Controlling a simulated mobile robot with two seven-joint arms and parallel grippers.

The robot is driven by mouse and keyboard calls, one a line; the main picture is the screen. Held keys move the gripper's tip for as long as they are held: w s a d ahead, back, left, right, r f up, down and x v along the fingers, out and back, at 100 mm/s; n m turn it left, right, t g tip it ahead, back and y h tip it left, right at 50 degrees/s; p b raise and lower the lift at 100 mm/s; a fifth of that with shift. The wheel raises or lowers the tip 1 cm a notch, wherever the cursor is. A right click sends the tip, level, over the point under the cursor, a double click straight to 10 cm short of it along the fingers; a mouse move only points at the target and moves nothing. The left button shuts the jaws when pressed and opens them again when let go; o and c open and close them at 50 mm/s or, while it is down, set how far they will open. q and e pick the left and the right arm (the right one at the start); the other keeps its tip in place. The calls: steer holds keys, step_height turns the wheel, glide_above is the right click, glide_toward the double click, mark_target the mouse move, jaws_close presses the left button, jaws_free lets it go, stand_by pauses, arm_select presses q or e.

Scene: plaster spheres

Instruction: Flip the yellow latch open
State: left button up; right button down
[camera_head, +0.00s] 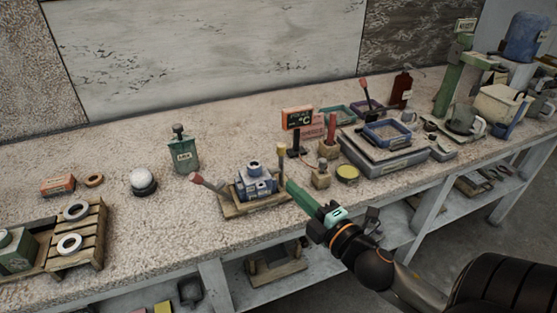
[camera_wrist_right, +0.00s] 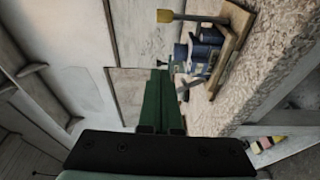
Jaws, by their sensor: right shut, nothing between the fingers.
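A blue device (camera_head: 256,178) sits on a small wooden base (camera_head: 236,209) near the front of the bench. An upright piece with a yellow top (camera_head: 282,155) stands at the device's right end; I take it as the yellow latch. In the right wrist view, turned sideways, a yellow-tipped lever (camera_wrist_right: 170,16) sticks out beside the blue device (camera_wrist_right: 205,50). A red-tipped handle (camera_head: 197,179) leans out on the left. My right gripper (camera_head: 290,185) has long green fingers, shut and empty, their tips just right of the base. Contact is unclear. My left gripper is out of view.
Right of the device stand a wooden block with a knob (camera_head: 320,178), a yellow tin (camera_head: 347,173) and a grey case with a blue tray (camera_head: 388,132). A green bottle (camera_head: 184,154) stands behind left.

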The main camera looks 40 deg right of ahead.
steer(key=shift+w, duration=0.1)
steer(key=w+d+p, duration=0.1)
steer(key=w+d, duration=0.3)
steer(key=w, duration=0.6)
steer(key=shift+w+p, duration=0.3)
steer(key=shift+w, duration=0.1)
steer(key=shift+d+f, duration=0.1)
